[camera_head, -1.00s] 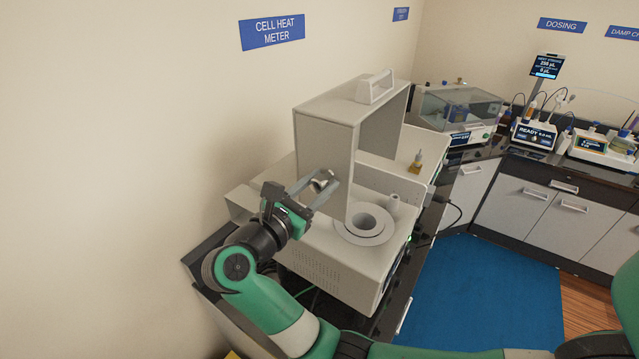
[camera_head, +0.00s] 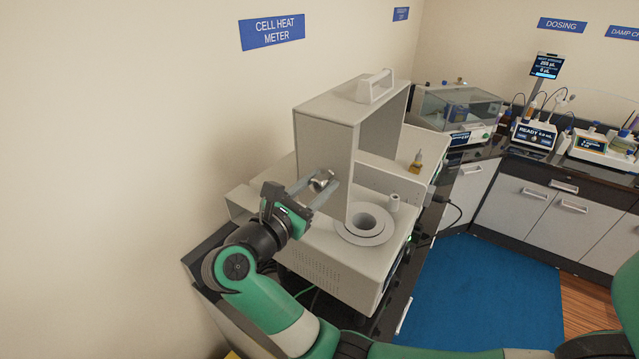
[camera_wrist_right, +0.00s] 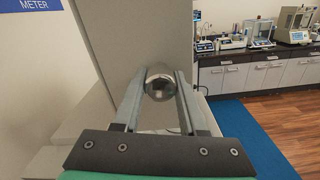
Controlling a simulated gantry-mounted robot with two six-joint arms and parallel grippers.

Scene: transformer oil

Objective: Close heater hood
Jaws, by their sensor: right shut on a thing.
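The round heater well (camera_head: 365,225) lies uncovered to the right of the hood. My right gripper (camera_head: 323,187) is shut on a shiny metal knob (camera_head: 321,179) at the near face of the hood. In the right wrist view, the knob (camera_wrist_right: 161,83) sits between the fingertips against the pale hood wall (camera_wrist_right: 130,35). My left gripper is not seen.
A clear-lidded instrument (camera_head: 458,110) stands farther back. The wall is close on the left. Blue floor mat (camera_head: 480,300) lies open at right.

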